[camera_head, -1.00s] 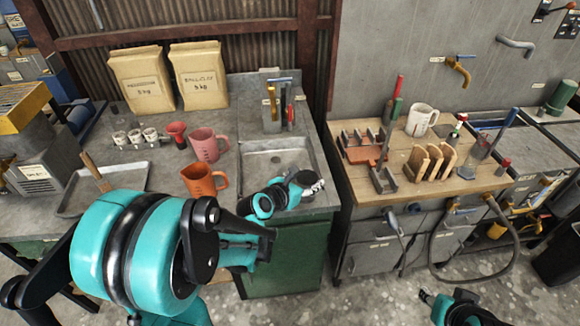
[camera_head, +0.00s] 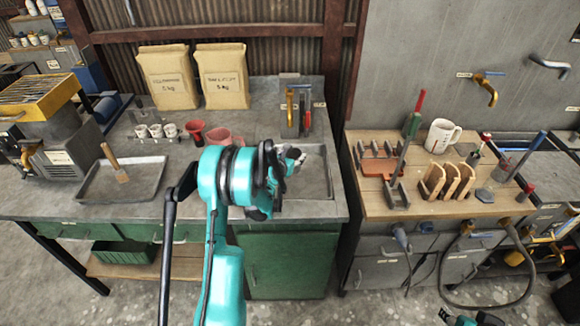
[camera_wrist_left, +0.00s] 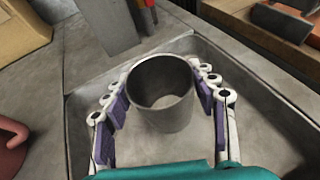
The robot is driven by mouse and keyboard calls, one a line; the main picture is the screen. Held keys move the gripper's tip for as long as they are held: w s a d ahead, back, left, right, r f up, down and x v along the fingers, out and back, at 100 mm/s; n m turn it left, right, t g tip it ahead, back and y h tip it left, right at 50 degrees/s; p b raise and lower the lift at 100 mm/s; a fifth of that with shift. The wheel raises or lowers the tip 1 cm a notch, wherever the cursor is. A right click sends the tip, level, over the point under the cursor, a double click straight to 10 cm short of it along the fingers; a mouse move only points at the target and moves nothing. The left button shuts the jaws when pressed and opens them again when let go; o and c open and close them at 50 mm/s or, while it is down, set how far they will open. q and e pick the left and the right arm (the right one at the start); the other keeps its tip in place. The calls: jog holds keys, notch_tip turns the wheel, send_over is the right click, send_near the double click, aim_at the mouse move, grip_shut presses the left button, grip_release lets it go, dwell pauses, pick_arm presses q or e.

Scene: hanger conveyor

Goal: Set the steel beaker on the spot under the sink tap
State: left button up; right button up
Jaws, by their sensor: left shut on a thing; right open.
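The steel beaker (camera_wrist_left: 165,115) is an open grey metal cup, upright between the fingers of my left gripper (camera_wrist_left: 162,92) in the left wrist view. The fingers are shut on its sides. Beneath it is the grey sink basin (camera_wrist_left: 262,110); I cannot tell whether it touches the bottom. In the head view my left gripper (camera_head: 290,160) is over the sink (camera_head: 318,178), and my arm hides most of the beaker. The tap (camera_head: 290,108) stands at the sink's back. My right gripper (camera_head: 460,318) is open, partly cut off at the bottom edge.
A pink mug (camera_head: 222,136), red funnel (camera_head: 195,132) and several small white cups (camera_head: 156,131) stand left of the sink. A tray (camera_head: 120,182) lies further left, paper bags (camera_head: 222,75) behind. A wooden-topped bench (camera_head: 375,205) with racks and a white mug is right.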

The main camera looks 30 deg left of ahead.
pick_arm(q)
jog(key=shift+w+a+f, duration=0.4)
jog(key=shift+a+f, duration=0.15)
jog(key=shift+a, duration=0.2)
jog(key=shift+a+f, duration=0.1)
jog(key=shift+f, duration=0.1)
notch_tip(320, 180, down, 4)
jog(key=shift+r+b, duration=0.1)
jog(key=shift+b, duration=0.8)
jog(key=shift+r, duration=0.1)
jog(key=shift+f, duration=0.2)
jog(key=o, duration=1.3)
jog(key=shift+r, duration=0.1)
